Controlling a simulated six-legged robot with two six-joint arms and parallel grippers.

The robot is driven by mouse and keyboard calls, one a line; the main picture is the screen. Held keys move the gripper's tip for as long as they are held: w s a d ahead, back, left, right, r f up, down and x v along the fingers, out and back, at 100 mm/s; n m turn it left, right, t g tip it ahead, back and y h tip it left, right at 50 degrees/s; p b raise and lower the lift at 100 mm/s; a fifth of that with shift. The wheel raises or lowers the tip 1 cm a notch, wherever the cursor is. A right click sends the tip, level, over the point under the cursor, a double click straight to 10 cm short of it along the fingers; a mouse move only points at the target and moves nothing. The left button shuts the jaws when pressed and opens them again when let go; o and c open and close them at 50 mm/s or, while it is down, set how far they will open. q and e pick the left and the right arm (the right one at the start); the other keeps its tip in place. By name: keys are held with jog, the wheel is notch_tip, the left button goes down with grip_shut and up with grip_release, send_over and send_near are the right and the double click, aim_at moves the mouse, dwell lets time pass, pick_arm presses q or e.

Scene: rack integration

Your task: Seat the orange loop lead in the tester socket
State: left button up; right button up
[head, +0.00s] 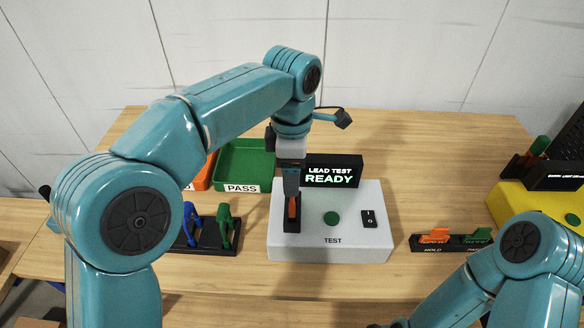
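The tester is a light grey box (350,243) marked TEST, with a black socket block (291,226) at its left side. The orange loop lead (292,208) stands upright at that socket. Its upper part is hidden by my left gripper (291,192), which points straight down over it. Only one dark finger shape shows, so I cannot tell whether the fingers are closed on the lead. Whether the lead is fully down in the socket is also hidden.
The tester has a green button (331,218), a black switch (369,218) and a display (332,172) reading LEAD TEST READY. A rack (212,240) holds blue and green leads. A green PASS tray (246,160) stands behind. A HOLD/PASS block (450,242) is at right.

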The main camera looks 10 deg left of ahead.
dwell(0.4)
pick_arm(q)
jog(key=shift+f+b, duration=1)
jog(key=shift+f, duration=0.8)
jog(key=o, duration=1.1)
notch_tip(320, 180, up, 16)
jog(key=p, duration=0.4)
jog(key=shift+r+p, duration=0.2)
jog(key=shift+p, duration=0.2)
